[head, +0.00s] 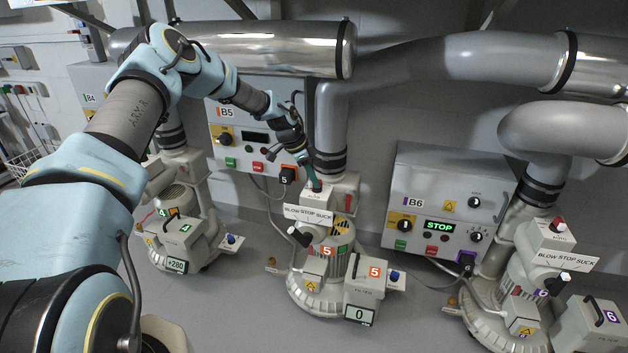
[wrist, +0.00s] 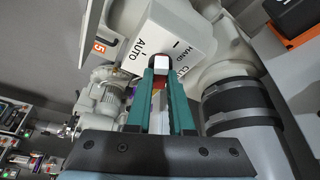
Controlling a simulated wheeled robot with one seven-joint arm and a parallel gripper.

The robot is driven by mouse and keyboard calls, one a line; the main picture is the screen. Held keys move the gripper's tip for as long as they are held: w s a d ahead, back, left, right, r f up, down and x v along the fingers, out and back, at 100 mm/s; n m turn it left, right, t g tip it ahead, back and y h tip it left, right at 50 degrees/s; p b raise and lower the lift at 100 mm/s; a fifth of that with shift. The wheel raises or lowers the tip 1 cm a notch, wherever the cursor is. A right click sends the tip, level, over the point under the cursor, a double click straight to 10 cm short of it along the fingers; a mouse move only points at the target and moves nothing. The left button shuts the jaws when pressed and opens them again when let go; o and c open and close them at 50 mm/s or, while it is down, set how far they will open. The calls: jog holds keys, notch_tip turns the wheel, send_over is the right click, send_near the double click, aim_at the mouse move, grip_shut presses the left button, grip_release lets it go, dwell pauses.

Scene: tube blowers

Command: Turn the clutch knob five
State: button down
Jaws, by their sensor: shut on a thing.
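The clutch box of blower five (head: 343,187) is a pale housing on top of the unit marked 5. In the wrist view the box face (wrist: 185,42) shows AUTO, HAND and part of a CLU... label. The clutch knob (wrist: 160,64), with a pale end and some red, sits between my teal fingertips. My gripper (wrist: 160,74) is shut on it, and it also shows in the head view (head: 316,186) at the box. The white end of the knob lies between the AUTO and HAND marks; its exact angle is hard to tell. The fingers hide most of the knob.
A BLOW STOP SUCK plate (head: 308,214) with a dark-handled lever (head: 300,237) is just below the box. A vertical duct (head: 331,125) rises behind it. Panel B5 (head: 240,140) is at the left.

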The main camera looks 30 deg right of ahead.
jog(key=m, duration=0.1)
jog(key=m+g+b, duration=0.1)
jog(key=m, duration=0.1)
jog(key=m+y+b, duration=0.1)
jog(key=m, duration=0.1)
jog(key=shift+w+g, duration=0.25)
jog(key=shift+g, duration=0.05)
dwell(0.4)
jog(key=c, duration=0.8)
grip_release()
jog(key=shift+d, duration=0.1)
jog(key=shift+r, duration=0.1)
jog(key=v, duration=0.5)
jog(key=shift+w+r, duration=0.1)
jog(key=shift+w, duration=0.05)
jog(key=w+a, duration=0.8)
jog(key=shift+a+f+b, duration=0.2)
jog(key=shift+a+b, duration=0.1)
jog(key=shift+a, duration=0.1)
